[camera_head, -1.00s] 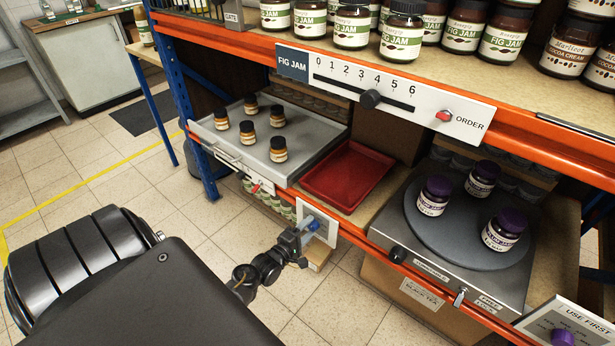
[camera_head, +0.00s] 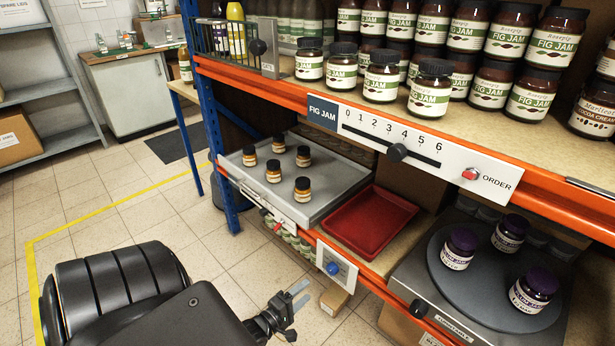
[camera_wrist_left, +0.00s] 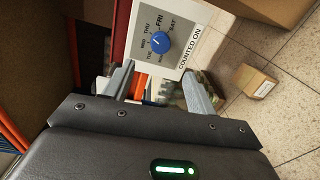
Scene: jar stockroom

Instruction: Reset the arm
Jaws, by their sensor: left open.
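My left gripper (camera_head: 293,294) is open and empty in the head view, over the floor in front of the shelf's lower edge. In the left wrist view its two fingers (camera_wrist_left: 158,88) stand apart with nothing between them. Past the fingertips is a white dial panel (camera_wrist_left: 172,30) with a blue knob (camera_wrist_left: 160,43), marked with weekdays and "COUNTED ON". The same blue knob (camera_head: 333,269) shows in the head view, right of and above the gripper, with a gap between them. My right gripper is not in view.
A grey tray (camera_head: 330,190) with several small jars sits left of a red tray (camera_head: 365,222). A turntable (camera_head: 470,295) holds three purple-lidded jars. Fig jam jars (camera_head: 430,92) stand above the slider panel (camera_head: 420,150). A small box (camera_head: 335,300) lies on the floor. Floor at left is clear.

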